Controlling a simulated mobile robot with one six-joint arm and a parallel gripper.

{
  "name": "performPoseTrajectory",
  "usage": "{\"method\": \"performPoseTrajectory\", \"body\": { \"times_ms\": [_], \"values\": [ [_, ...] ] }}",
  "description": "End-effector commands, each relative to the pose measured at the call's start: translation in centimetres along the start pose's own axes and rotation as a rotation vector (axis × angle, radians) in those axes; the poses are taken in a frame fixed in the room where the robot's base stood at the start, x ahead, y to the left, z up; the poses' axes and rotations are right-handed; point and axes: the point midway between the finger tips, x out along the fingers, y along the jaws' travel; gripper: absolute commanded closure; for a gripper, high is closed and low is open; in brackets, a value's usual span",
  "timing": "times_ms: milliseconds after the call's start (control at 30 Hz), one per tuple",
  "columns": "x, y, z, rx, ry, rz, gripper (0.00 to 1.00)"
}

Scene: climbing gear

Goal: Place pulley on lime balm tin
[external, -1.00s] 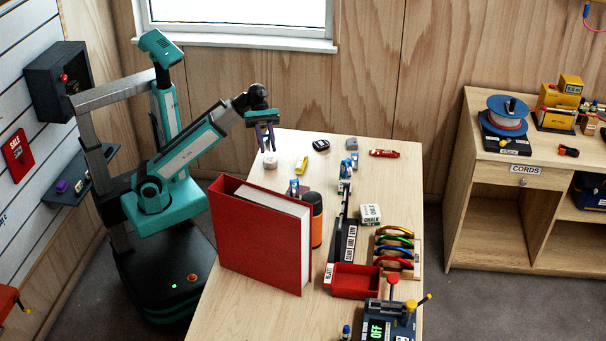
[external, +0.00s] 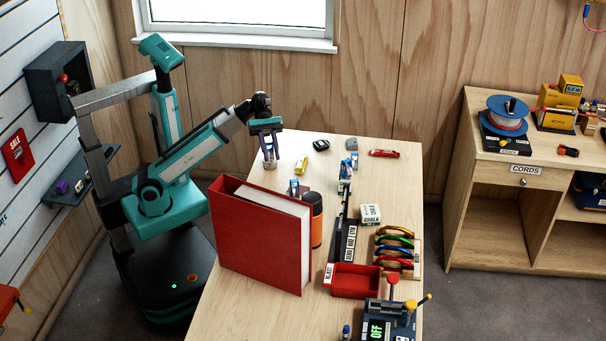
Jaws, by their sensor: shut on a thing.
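My gripper (external: 269,163) is at the far left corner of the table, pointing down. Its purple fingers are shut on a small pale round thing (external: 270,167) at the tabletop, mostly hidden by the fingers. I cannot tell whether that is the pulley, or whether it still touches the table. I cannot make out a lime balm tin for certain. Small candidates nearby are a yellow thing (external: 301,164) just right of my gripper, a dark round thing (external: 321,145) and a grey thing (external: 351,144) farther back.
A tall red binder (external: 258,240) stands in front of my gripper, with an orange-and-black cylinder (external: 317,220) beside it. A chalk box (external: 370,214), a red tray (external: 355,281) and a rack of coloured cords (external: 394,250) are at the right. The back middle of the table has free room.

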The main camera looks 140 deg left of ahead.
Motion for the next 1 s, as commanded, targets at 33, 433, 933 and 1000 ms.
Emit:
{"method": "performPoseTrajectory", "body": {
  "times_ms": [33, 433, 933, 1000],
  "values": [
    [0.08, -0.01, -0.21, 0.0, 0.0, 0.0, 0.99],
    [0.07, -0.02, -0.19, 0.001, -0.001, 0.0, 0.99],
    [0.18, 0.01, -0.46, 0.001, 0.0, 0.0, 0.57],
    [0.18, 0.02, -0.46, 0.001, 0.0, 0.0, 0.57]
  ]
}}
